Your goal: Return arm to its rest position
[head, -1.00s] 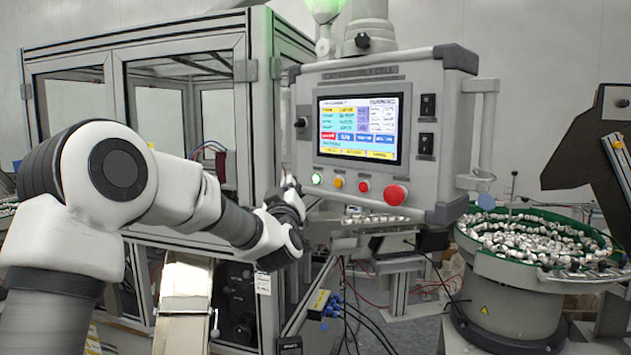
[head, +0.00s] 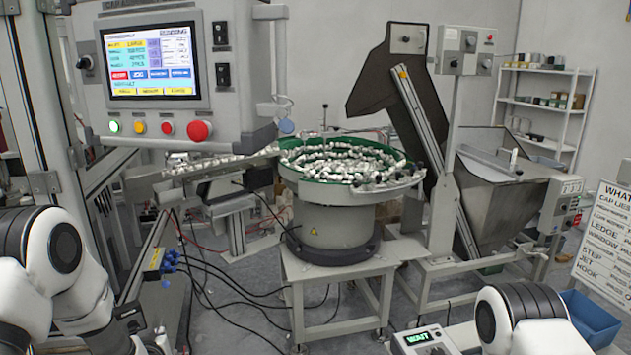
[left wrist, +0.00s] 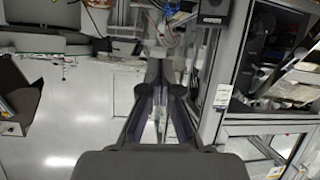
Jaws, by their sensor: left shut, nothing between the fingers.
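My left arm comes in at the lower left of the head view, with its white and dark joints near the frame edge. My left gripper (head: 155,340) is low in that corner and partly cut off by the bottom edge. In the left wrist view its two dark fingers (left wrist: 160,68) point forward and come together at the tips, with nothing held between them. Part of my right arm, a white and dark joint, shows at the bottom right of the head view. The right gripper is out of frame.
The control panel (head: 165,70) with its lit screen hangs above my left arm. A bowl feeder (head: 335,215) full of caps stands mid-frame on a stand. A steel hopper (head: 500,200), a blue bin (head: 590,325) and a small WAIT box (head: 425,342) are to the right. Cables cross the floor.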

